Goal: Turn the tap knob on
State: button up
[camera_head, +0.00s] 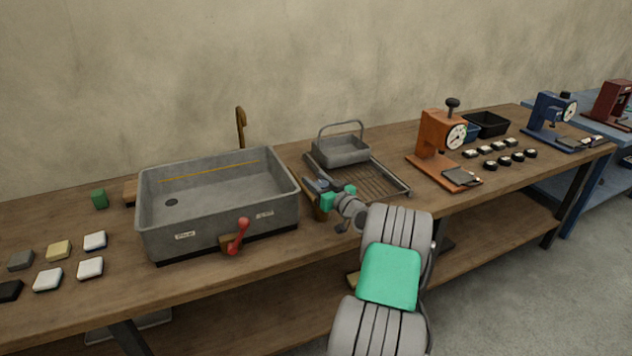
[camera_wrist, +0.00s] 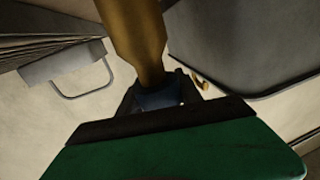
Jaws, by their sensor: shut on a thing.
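A red lever with a round end (camera_head: 240,234) sits on a brown tap body (camera_head: 230,243) at the front wall of the grey basin (camera_head: 270,211). My gripper (camera_head: 321,187) is right of the basin, apart from the red lever. It is shut on a brown upright object (camera_head: 320,211), which also shows as a thick brown shaft in the wrist view (camera_wrist: 137,35). The jaws hide the gripped end, and I cannot tell what this object is. A brown spout-like piece (camera_head: 241,125) stands behind the basin.
A drying rack (camera_head: 385,182) with a grey handled basket (camera_head: 342,151) is right of my gripper. An orange press (camera_head: 440,145) stands farther right. Several small blocks (camera_head: 58,250) lie left of the basin. The wooden bench's (camera_head: 200,272) front strip is mostly clear.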

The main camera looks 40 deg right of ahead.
aim_at(322, 187)
jog(key=shift+m+h, duration=0.5)
jog(key=shift+h, duration=0.3)
jog(key=shift+c, duration=0.2)
jog(key=m+h, duration=0.1)
jog(key=h, duration=0.1)
jog(key=m+g+h, duration=0.1)
jog(key=shift+s+d+r+m+h+p, duration=0.1)
jog(key=shift+d+m+h+p, duration=0.2)
jog(key=shift+h+p, duration=0.1)
jog(key=shift+s+d+m+g+h+p, duration=0.15)
jog(key=shift+m+g+h+p, duration=0.2)
jog(key=shift+m+g+h, duration=0.3)
jog(key=shift+d+m+g+h+p, duration=0.15)
jog(key=shift+m+g+h+p, duration=0.25)
jog(key=shift+h, duration=0.45)
jog(key=shift+s+d+m, duration=0.1)
jog(key=shift+m, duration=0.15)
jog(key=o, duration=1.4)
jog(key=shift+c, duration=0.2)
jog(key=b+v, duration=0.1)
jog(key=v, duration=0.6)
jog(key=shift+s+a, duration=0.25)
jog(key=shift+a, duration=0.05)
